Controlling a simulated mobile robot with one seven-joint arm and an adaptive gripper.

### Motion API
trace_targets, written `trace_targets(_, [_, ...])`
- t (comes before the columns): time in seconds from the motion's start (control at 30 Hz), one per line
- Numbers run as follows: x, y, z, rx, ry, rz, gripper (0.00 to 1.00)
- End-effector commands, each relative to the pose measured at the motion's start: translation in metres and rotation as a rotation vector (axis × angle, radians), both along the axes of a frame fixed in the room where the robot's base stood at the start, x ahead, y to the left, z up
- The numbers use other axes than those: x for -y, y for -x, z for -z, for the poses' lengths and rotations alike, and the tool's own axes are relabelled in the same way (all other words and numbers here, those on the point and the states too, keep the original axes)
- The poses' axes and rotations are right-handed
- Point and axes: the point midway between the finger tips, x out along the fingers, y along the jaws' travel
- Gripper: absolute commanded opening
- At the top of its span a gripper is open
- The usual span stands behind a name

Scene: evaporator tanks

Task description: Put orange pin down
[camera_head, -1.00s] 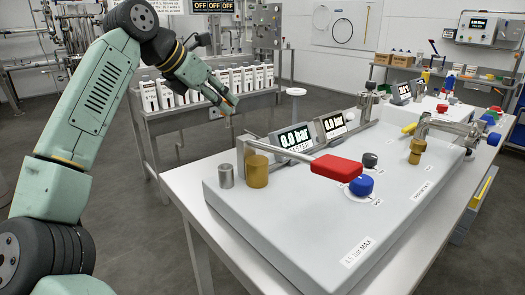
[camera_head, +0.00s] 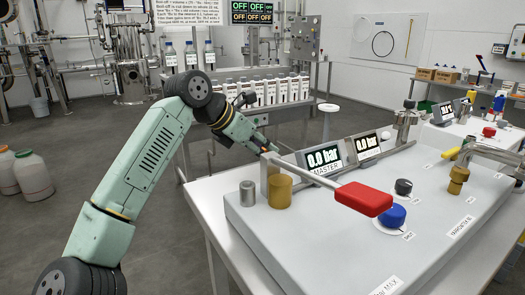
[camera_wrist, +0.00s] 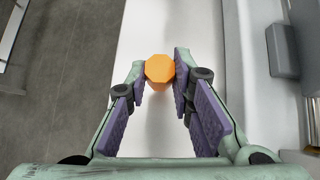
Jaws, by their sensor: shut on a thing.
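The orange pin (camera_wrist: 159,68) shows end-on in the wrist view, between the purple-padded fingertips of my gripper (camera_wrist: 160,75). My gripper is shut on it. Below it in that view lies a pale strip of the white table (camera_wrist: 137,25); the height of the pin above it is hard to tell. In the head view my gripper (camera_head: 268,147) is at the far left end of the control panel, behind the metal post. The pin is too small to make out clearly there.
The raised grey panel (camera_head: 300,240) carries a red-handled lever (camera_head: 363,198), a blue knob (camera_head: 392,216), a brass cylinder (camera_head: 279,191) and a steel cylinder (camera_head: 247,193). Pressure displays (camera_head: 324,159) stand at its back. A rack of white bottles (camera_head: 270,92) stands behind.

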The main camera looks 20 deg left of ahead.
Motion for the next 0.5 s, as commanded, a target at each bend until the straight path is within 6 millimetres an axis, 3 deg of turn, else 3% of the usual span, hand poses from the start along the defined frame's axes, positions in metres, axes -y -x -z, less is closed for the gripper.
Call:
trace_targets(0.33, [0.0002,-0.0001,0.0073,0.002,-0.001,0.0,0.0])
trace_targets(0.37, [0.0002,-0.0001,0.0076,0.002,-0.001,0.0,0.22])
trace_targets(0.5, [0.0003,-0.0001,0.0066,0.002,-0.001,0.0,0.31])
